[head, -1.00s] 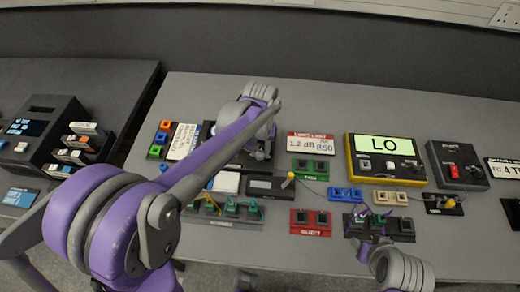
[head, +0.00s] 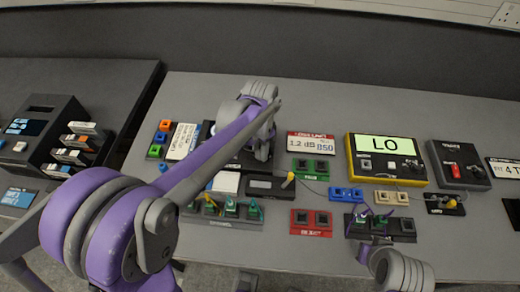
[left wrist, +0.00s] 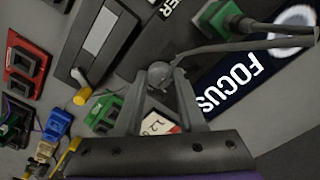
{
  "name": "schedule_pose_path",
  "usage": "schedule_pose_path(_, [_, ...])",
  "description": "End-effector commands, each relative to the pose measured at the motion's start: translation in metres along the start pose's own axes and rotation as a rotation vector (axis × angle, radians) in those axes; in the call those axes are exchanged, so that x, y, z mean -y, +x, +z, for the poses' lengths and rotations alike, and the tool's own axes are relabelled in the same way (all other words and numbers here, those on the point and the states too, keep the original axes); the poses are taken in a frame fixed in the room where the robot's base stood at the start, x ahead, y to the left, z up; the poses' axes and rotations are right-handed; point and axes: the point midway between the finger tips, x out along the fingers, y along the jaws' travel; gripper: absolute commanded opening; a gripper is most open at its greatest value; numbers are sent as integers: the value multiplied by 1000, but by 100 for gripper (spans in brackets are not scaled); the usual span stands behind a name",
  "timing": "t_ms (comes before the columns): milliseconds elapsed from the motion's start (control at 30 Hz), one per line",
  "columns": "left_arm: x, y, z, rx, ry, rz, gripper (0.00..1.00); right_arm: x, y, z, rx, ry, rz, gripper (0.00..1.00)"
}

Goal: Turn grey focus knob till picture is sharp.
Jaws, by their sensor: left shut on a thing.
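In the left wrist view the grey focus knob (left wrist: 160,74) sits between the two fingertips of my left gripper (left wrist: 161,80), which is shut on it. A dark panel (left wrist: 232,80) beside it reads FOCUS and shows part of a pale ring (left wrist: 294,18). In the head view my left gripper (head: 262,150) is over the dark device at the table's middle left, and my arm hides the knob and most of the picture there. My right gripper (head: 368,222) is at the lower right, over a black double-socket block; its jaws are too small to read.
A yellow meter (head: 408,176) reading LO and a white display (head: 311,144) stand to the right. Green (head: 310,169), red (head: 311,231) and blue (head: 346,194) socket blocks lie near my left gripper.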

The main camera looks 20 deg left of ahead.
Motion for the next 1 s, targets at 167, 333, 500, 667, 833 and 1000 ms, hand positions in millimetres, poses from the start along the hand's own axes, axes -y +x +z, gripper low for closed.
schedule_pose_path(167, [0,0,0,0,167,0,0,0,1,1,1,0,0,50])
schedule_pose_path(333, [0,0,0,0,315,0,0,0,2,1,1,0,0,50])
schedule_pose_path(500, [0,0,0,0,438,0,0,0,2,2,1,0,0,50])
schedule_pose_path(667, [0,0,0,0,523,0,0,0,3,2,1,0,0,50])
schedule_pose_path(833, [0,0,0,0,579,0,0,0,3,2,1,0,0,50])
schedule_pose_path(1000, [0,0,0,0,605,-1,0,0,3,2,1,0,0,50])
